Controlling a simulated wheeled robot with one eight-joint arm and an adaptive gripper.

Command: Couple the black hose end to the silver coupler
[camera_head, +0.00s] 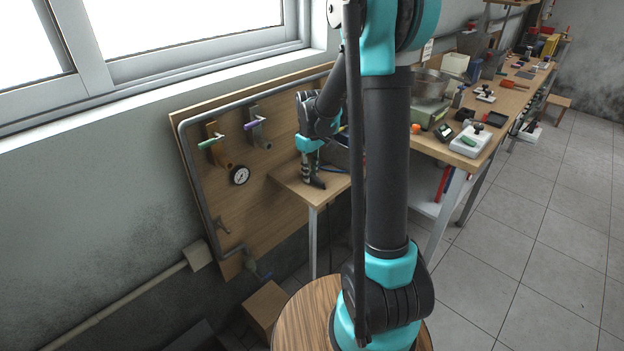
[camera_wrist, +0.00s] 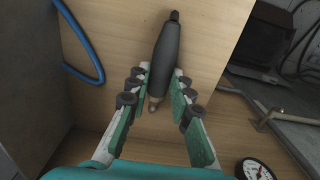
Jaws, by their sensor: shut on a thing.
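My gripper (camera_wrist: 160,88) is shut on a dark grey-black hose end (camera_wrist: 166,52), which runs between the fingers and shows a small brass-coloured tip. In the head view my gripper (camera_head: 311,172) points down over a small wooden table (camera_head: 290,186), right of the wall board; the hose end is too small there to make out clearly. On the board, a silver-grey fitting (camera_head: 257,130) has a purple lever, and its lower end appears to be the silver coupler (camera_head: 265,144). A bronze fitting (camera_head: 213,149) with a green lever sits left of it. My gripper is apart from both.
A blue hose (camera_wrist: 82,38) lies on the wooden surface beside the gripper. A round gauge (camera_head: 240,175) is on the board below the fittings. A grey pipe (camera_head: 193,195) frames the board. A cluttered workbench (camera_head: 425,148) stands to the right.

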